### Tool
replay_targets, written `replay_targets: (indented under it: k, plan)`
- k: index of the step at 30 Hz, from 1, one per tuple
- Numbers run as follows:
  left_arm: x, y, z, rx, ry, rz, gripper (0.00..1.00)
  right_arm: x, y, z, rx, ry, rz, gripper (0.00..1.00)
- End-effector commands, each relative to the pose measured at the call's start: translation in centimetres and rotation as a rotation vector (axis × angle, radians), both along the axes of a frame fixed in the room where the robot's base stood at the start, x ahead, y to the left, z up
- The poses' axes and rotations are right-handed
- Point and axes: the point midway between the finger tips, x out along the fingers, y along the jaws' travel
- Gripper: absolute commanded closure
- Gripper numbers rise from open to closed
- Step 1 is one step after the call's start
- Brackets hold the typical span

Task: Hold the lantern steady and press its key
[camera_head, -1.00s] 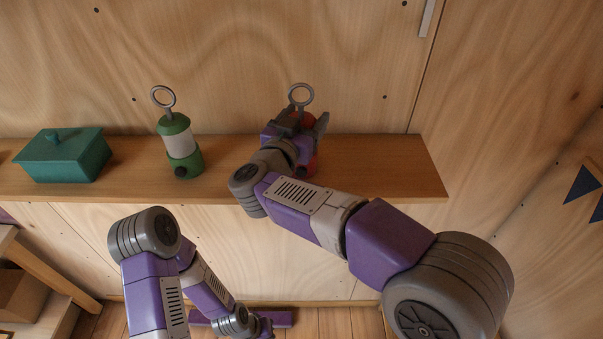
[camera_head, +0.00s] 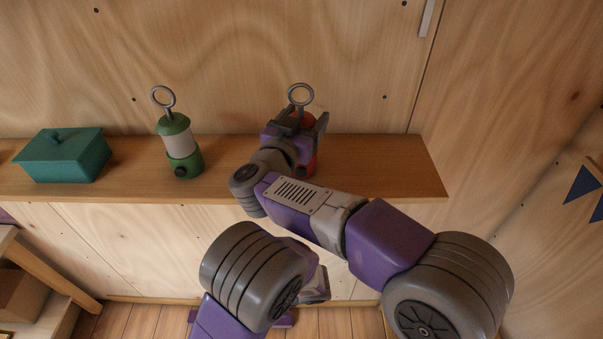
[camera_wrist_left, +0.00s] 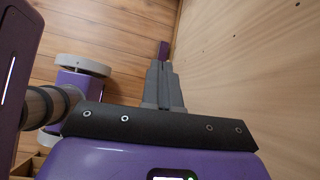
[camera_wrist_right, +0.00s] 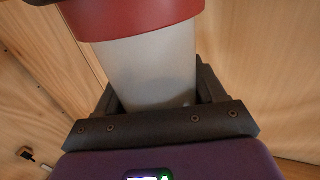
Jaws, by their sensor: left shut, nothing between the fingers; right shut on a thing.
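A red lantern (camera_head: 311,166) with a grey ring on top stands on the shelf, mostly hidden by my right gripper (camera_head: 303,122). In the right wrist view its red collar and pale body (camera_wrist_right: 150,70) sit between the fingers, which are shut on it. Its key is not visible. A green lantern (camera_head: 181,145) with a ring and a dark round knob low on its front stands upright further left. My left gripper (camera_wrist_left: 163,85) is shut and empty, over the floor near the panelled wall; the head view hides it behind my left arm.
The wooden shelf (camera_head: 390,170) runs along the wall, with free room right of the red lantern. A teal lidded box (camera_head: 62,157) stands on its left part. A wooden stand (camera_head: 45,270) is at the lower left. Blue pennants (camera_head: 582,184) hang at the right.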

Motion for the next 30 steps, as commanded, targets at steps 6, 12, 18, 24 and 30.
replay_targets:
  k: [6,12,18,24,30]
  plan:
    - [4.6,-2.7,9.7,0.344,-0.19,-0.308,1.0,0.0,0.0,-0.1,0.0,0.002,0.0,0.67]
    - [5.9,-6.8,18.5,0.604,-0.405,-0.469,1.0,0.0,0.0,-0.1,0.0,0.002,0.0,0.67]
    - [5.0,-10.6,25.3,0.783,-0.602,-0.542,1.0,0.0,0.0,-0.1,0.0,0.002,-0.001,0.67]
    - [3.8,-12.5,28.6,0.863,-0.706,-0.561,1.0,0.0,0.0,-0.1,-0.001,0.003,-0.001,0.67]
    - [4.6,-12.8,29.1,0.877,-0.724,-0.56,1.0,0.0,0.0,-0.1,-0.001,0.003,-0.001,0.67]
